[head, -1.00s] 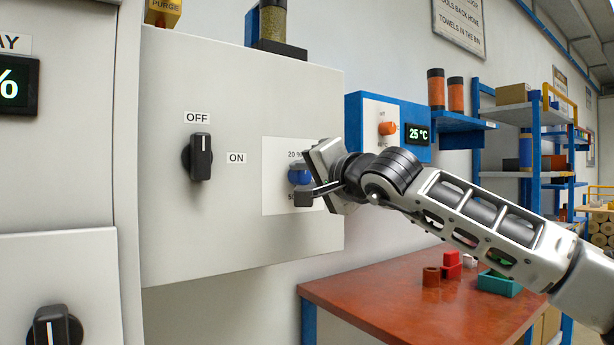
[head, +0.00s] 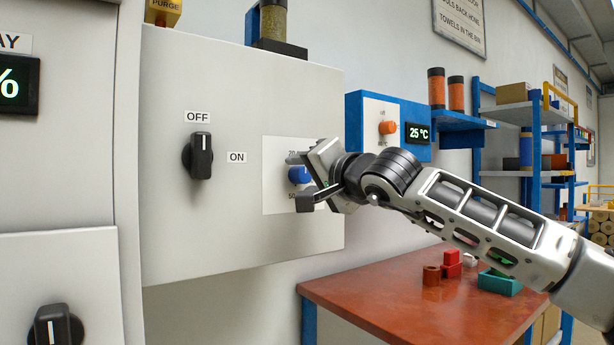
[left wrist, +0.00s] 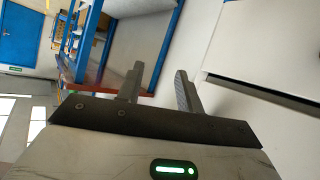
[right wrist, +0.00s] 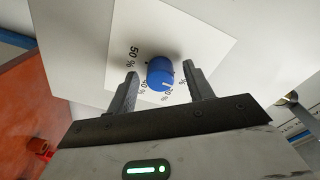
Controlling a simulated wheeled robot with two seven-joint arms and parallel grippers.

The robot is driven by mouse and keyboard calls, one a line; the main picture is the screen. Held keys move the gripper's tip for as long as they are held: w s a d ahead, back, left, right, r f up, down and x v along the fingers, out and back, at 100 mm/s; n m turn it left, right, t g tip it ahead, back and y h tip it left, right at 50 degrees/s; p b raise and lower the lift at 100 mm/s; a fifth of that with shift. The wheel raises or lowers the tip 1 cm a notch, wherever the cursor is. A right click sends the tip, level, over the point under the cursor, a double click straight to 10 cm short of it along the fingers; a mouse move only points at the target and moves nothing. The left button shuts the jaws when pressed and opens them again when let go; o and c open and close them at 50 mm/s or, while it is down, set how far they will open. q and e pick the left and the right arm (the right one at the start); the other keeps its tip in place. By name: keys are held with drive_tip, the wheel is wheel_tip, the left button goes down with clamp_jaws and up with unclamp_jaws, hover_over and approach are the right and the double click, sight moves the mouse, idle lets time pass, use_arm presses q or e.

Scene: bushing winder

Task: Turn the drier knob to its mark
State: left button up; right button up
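The blue knob (head: 299,175) sits on a white dial plate (head: 272,182) on the grey cabinet. It also shows in the right wrist view (right wrist: 160,73), with a short white line on its lower side; percent labels, 50 % among them, surround it. My right gripper (head: 301,178) is open, its fingers on either side of the knob, with a gap on each side in the right wrist view. Some labels are partly hidden by the gripper in the head view. My left gripper (left wrist: 156,82) is open and empty, and is not in the head view.
A black OFF/ON switch (head: 201,156) is left of the dial. A blue unit with an orange knob (head: 388,127) and a 25 °C display (head: 418,134) stands behind my right wrist. A red-topped table (head: 390,300) holds small blocks and a green tray (head: 499,284).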

drive_tip(key=shift+s+d, duration=0.3)
drive_tip(key=shift+s, duration=0.1)
use_arm(q)
wheel_tip(320, 180, down, 6)
drive_tip(key=d+g+b, duration=0.1)
drive_tip(key=b, duration=0.2)
drive_tip(key=shift+w+d+b, duration=0.2)
drive_tip(key=shift+w+b, duration=0.1)
drive_tip(key=shift+w, duration=0.05)
use_arm(e)
drive_tip(key=v, duration=1.5)
use_arm(q)
drive_tip(key=shift+s+r, duration=0.1)
drive_tip(key=shift+r, duration=0.05)
